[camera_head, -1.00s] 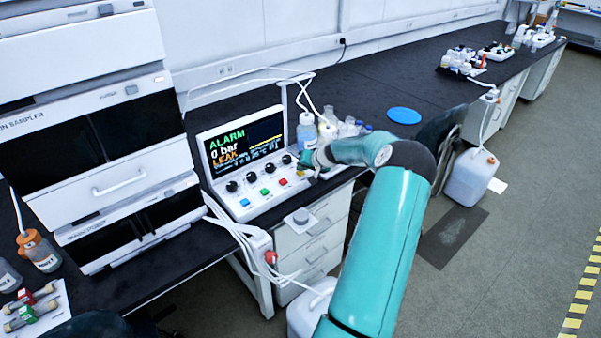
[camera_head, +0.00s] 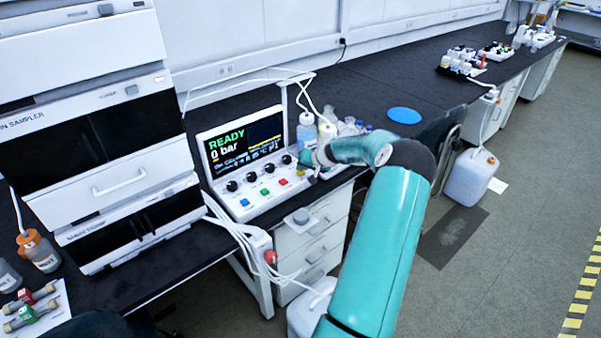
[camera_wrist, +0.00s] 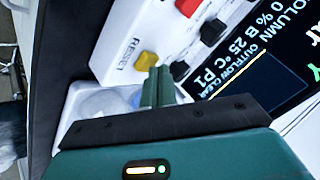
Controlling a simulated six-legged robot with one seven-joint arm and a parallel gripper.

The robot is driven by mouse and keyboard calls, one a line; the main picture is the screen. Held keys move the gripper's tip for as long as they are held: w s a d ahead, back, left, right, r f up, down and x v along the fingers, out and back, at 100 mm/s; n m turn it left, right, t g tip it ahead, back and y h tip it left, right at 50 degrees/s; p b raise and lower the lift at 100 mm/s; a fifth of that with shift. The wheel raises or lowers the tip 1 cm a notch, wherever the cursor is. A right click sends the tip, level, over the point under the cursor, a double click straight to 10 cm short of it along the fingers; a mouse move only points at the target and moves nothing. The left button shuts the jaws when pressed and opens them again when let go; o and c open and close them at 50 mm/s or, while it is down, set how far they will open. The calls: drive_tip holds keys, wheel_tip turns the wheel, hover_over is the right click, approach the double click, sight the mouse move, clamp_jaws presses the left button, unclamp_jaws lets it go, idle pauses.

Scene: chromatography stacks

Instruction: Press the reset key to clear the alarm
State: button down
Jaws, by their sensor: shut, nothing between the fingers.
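The control panel (camera_head: 262,190) stands on the dark bench with its screen (camera_head: 243,145) lit, reading READY in green and 0 bar. The yellow key (camera_wrist: 146,61) sits beside the printed word RESET in the wrist view. My gripper (camera_wrist: 159,72) is shut and empty, its fingertips right at the yellow key's edge; I cannot tell whether they touch it. Green, blue and red (camera_head: 283,182) keys line the panel's front.
Several bottles (camera_head: 307,131) stand behind the panel, close to my wrist. Stacked instrument modules (camera_head: 90,110) rise at the left. A blue disc (camera_head: 404,115) lies on open bench to the right. White tubing and cables run around the panel.

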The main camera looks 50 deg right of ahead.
sight(303, 173)
drive_tip(key=shift+r, duration=0.55)
drive_tip(key=shift+r, duration=2.5)
